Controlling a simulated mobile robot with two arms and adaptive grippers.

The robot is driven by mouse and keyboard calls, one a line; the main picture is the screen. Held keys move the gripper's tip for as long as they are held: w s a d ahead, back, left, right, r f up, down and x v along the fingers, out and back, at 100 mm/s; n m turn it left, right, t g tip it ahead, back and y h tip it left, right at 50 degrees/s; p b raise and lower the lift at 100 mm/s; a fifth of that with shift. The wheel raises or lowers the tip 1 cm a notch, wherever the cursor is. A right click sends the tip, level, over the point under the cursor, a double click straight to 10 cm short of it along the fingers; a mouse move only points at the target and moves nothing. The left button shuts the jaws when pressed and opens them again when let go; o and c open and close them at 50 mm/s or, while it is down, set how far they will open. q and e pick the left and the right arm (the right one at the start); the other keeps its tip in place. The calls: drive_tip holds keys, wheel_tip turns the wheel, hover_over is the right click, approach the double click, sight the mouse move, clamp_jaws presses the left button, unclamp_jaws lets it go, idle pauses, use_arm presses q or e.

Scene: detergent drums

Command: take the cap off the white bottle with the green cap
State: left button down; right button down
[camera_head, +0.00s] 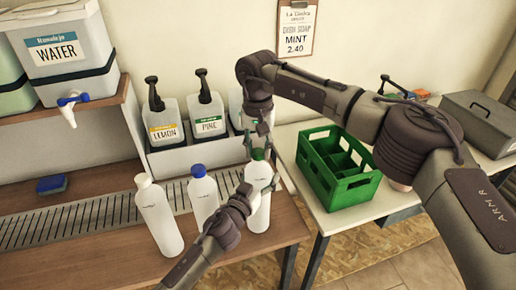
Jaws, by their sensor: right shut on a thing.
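The white bottle with the green cap (259,213) stands upright on the brown counter, rightmost of three white bottles. Its green cap (259,154) is on or right at the neck; the fingers hide part of it. My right gripper (259,148) comes down from above and is shut on the green cap. My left gripper (262,185) reaches up from below, with its fingers around the upper part of the bottle. Whether they press on it is unclear, and the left hand covers part of the bottle's left side.
A white-capped bottle (158,216) and a blue-capped bottle (204,196) stand to the left. Behind are pump drums marked LEMON (165,131) and PINE (208,126). A green crate (345,192) stands on the right table. A blue sponge (52,184) lies far left.

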sight(258, 152)
drive_tip(key=shift+n, duration=0.5)
drive_tip(key=shift+r, duration=0.15)
drive_tip(key=shift+r, duration=1)
drive_tip(key=shift+r, duration=2)
use_arm(q)
unclamp_jaws()
